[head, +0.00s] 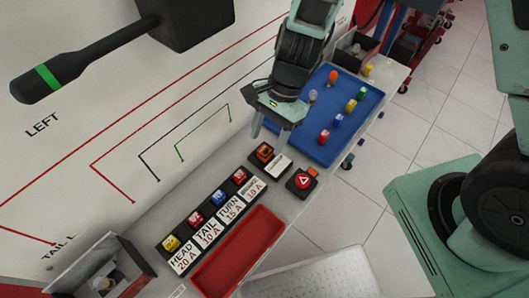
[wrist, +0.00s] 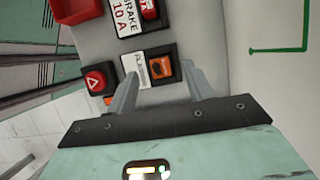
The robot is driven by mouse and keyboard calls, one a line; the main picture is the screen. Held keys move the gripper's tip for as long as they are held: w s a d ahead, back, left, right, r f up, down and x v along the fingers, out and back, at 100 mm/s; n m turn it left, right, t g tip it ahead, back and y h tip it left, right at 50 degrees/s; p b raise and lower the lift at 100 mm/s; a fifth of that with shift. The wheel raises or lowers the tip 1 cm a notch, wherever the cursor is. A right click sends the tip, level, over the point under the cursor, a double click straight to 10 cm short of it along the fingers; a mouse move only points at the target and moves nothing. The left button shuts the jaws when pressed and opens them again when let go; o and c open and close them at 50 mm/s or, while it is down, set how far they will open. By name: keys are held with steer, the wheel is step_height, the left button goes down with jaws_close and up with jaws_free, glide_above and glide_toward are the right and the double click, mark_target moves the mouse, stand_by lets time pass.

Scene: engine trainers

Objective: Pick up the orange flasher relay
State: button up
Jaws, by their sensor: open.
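The orange flasher relay (head: 264,152) sits in a black socket on the light bench, beside a white label plate (head: 278,165). In the wrist view the relay (wrist: 162,69) shows near the fingertips, closer to the right finger. My gripper (head: 270,134) is open and empty, pointing down just behind the relay in the head view. In the wrist view my gripper's two fingers (wrist: 158,78) are spread apart, with the relay beyond them and the label partly beside the left finger. I cannot tell the exact height of the fingertips over the relay.
A black hazard switch with a red triangle button (head: 303,181) stands near the relay. A row of coloured fuses (head: 219,197) with labels lies in front, beside a red tray (head: 207,279). A blue tray (head: 372,103) with bulbs and fuses is behind. A white wall panel borders the left.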

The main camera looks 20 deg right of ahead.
steer(key=x, duration=0.3)
steer(key=shift+f, duration=0.2)
steer(key=c, duration=1.1)
steer(key=shift+o, duration=0.2)
step_height(320, 180, up, 10)
steer(key=p, duration=0.2)
step_height(320, 180, up, 6)
steer(key=p, duration=0.6)
glide_above(263, 151)
steer(key=shift+w+d+r, duration=0.1)
steer(key=shift+w+d, duration=0.05)
steer(key=shift+d, duration=0.1)
